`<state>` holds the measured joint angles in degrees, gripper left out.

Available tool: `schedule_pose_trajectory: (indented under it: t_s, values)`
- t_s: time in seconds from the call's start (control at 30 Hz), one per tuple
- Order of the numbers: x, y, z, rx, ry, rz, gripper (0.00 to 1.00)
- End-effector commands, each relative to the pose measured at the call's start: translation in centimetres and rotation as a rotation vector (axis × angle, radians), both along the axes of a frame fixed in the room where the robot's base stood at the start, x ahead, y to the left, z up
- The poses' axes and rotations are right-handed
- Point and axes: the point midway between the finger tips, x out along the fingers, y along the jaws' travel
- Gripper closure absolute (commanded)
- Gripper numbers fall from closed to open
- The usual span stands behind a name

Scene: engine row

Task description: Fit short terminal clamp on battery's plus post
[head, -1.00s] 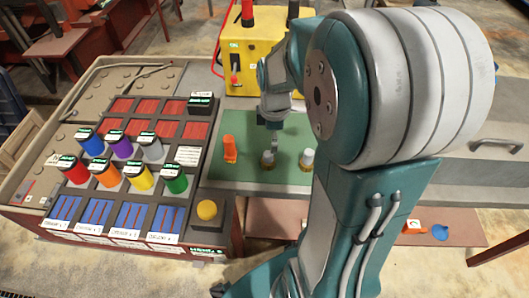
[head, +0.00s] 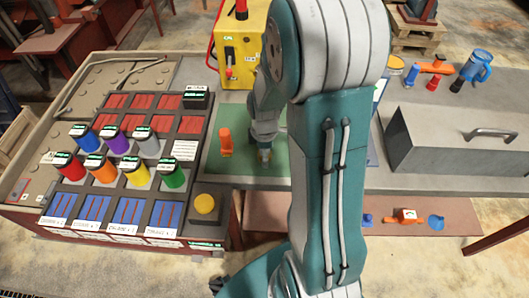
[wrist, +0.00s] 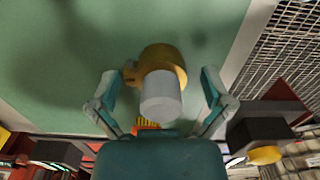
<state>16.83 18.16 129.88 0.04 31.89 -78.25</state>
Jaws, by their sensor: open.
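My gripper (head: 264,146) points down over the green mat (head: 220,168). In the wrist view my gripper (wrist: 158,84) is open, one finger on each side of a clamp with a brass ring (wrist: 165,55) and a pale grey cylinder (wrist: 160,97). The fingers stand apart from it. In the head view the gripper partly hides this clamp (head: 264,158). A second similar clamp is hidden behind my arm. I cannot tell which is the short one. A yellow box (head: 230,68) with a red post (head: 241,10) stands behind the mat; I cannot tell whether it is the battery.
An orange upright piece (head: 226,142) stands left of the gripper on the mat. A console (head: 150,205) with coloured cylinders and a yellow button (head: 205,204) lies to the left. A grey toolbox (head: 440,140) stands to the right.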

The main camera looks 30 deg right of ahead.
Motion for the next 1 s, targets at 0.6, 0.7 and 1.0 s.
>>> schedule_pose_trajectory:
  t_s: [0.6, 0.7, 1.0]
  values:
    - [0.0, 0.0, 0.0, 0.0, 0.001, 0.0, 1.0]
    - [0.0, 0.0, 0.2, 0.0, 0.0, 0.0, 1.0]
    - [-0.4, 0.5, 4.0, -0.002, -0.004, 0.002, 1.0]
